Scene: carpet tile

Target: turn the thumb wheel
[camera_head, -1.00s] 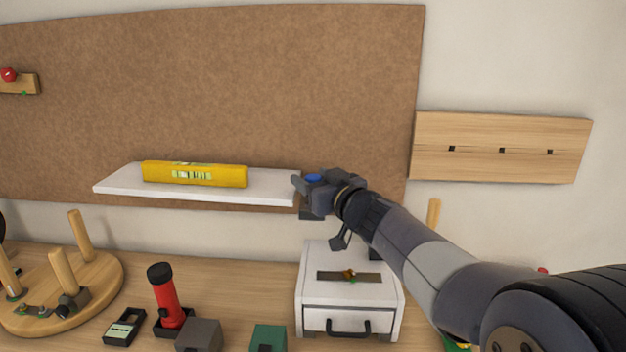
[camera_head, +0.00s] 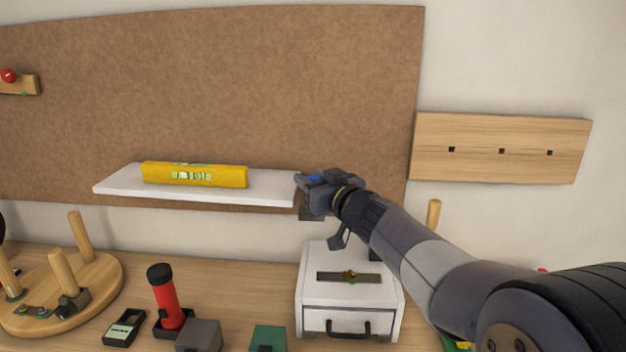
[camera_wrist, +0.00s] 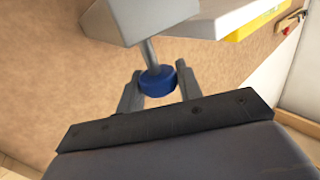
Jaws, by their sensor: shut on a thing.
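The thumb wheel (camera_wrist: 158,79) is a small blue knob on a grey rod in the wrist view, with the rod running up to a pale block (camera_wrist: 150,15). My gripper (camera_wrist: 158,84) has one finger on each side of the wheel and is shut on it. In the head view my gripper (camera_head: 312,185) is at the right end of the white shelf (camera_head: 120,185), and a bit of the blue wheel (camera_head: 314,178) shows between its fingers. The rest of the wheel is hidden by the gripper there.
A yellow spirit level (camera_head: 195,175) lies on the shelf. Below my gripper stands a white drawer box (camera_head: 350,300). A red torch (camera_head: 165,297) and a round wooden peg base (camera_head: 100,280) are at the left. A wooden board (camera_head: 500,165) is on the wall at right.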

